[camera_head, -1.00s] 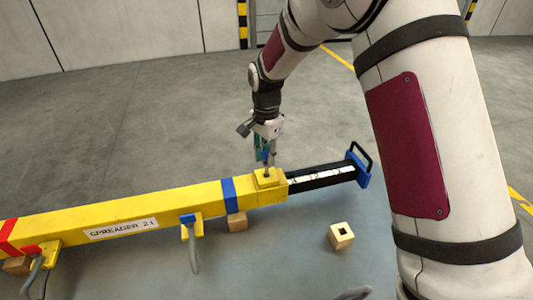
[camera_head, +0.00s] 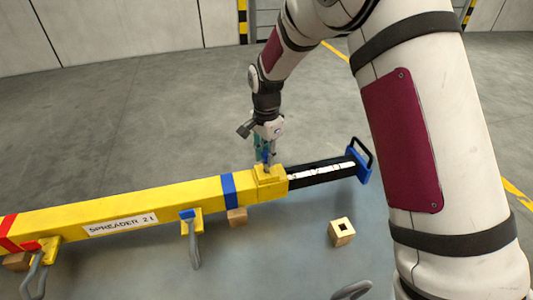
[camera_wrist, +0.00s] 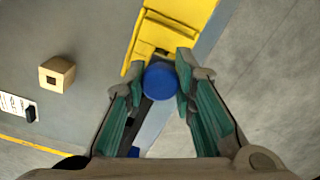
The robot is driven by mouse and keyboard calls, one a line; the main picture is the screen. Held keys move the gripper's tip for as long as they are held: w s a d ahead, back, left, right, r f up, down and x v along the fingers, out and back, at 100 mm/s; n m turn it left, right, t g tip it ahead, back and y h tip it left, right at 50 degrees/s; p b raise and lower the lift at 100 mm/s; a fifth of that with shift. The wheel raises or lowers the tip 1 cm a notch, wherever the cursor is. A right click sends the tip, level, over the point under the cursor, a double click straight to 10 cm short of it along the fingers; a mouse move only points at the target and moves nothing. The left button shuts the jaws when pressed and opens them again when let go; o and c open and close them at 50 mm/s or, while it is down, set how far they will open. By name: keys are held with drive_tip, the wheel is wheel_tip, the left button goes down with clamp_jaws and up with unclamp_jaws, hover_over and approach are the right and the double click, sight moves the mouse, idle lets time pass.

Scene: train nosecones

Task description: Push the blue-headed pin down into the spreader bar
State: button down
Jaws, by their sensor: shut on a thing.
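The yellow spreader bar (camera_head: 100,218) lies across the table, with a raised yellow collar (camera_head: 270,180) near its right end. The blue-headed pin (camera_wrist: 161,81) shows as a round blue head in the wrist view. My gripper (camera_wrist: 161,72) is shut on the pin, with a teal-padded finger on each side of the head. In the head view, my gripper (camera_head: 266,157) points down just above the collar, and a little blue shows between its fingers. The pin's lower end is hidden, so how deep it sits cannot be told.
A black sliding arm (camera_head: 318,174) with a blue end plate (camera_head: 360,167) extends right from the bar. A wooden block with a square hole (camera_head: 342,233) stands on the grey table in front. Hooks hang along the bar's front, one with a blue top (camera_head: 189,216).

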drive_tip(key=shift+f+b, duration=0.3)
drive_tip(key=shift+f, duration=1.2)
idle(0.3)
drive_tip(key=c, duration=1.3)
unclamp_jaws()
wheel_tip(320, 180, up, 12)
drive_tip(key=shift+r, duration=0.1)
drive_tip(key=s+d+r+n+t, duration=0.2)
drive_tip(key=s+d+r+n, duration=0.3)
drive_tip(key=s+r, duration=0.4)
drive_tip(key=s+d+r+n+t, duration=0.2)
drive_tip(key=s+d+r, duration=0.55)
drive_tip(key=s, duration=0.35)
drive_tip(key=s+n, duration=0.1)
drive_tip(key=s, duration=0.2)
drive_tip(key=s+d+n+t, duration=0.1)
drive_tip(key=s, duration=0.2)
drive_tip(key=s+d+n, duration=0.1)
drive_tip(key=s+n, duration=0.1)
drive_tip(key=s, duration=0.1)
drive_tip(key=shift+s+d+f+t, duration=0.1)
drive_tip(key=shift+s+f+t, duration=0.2)
drive_tip(key=shift+s+f, duration=0.1)
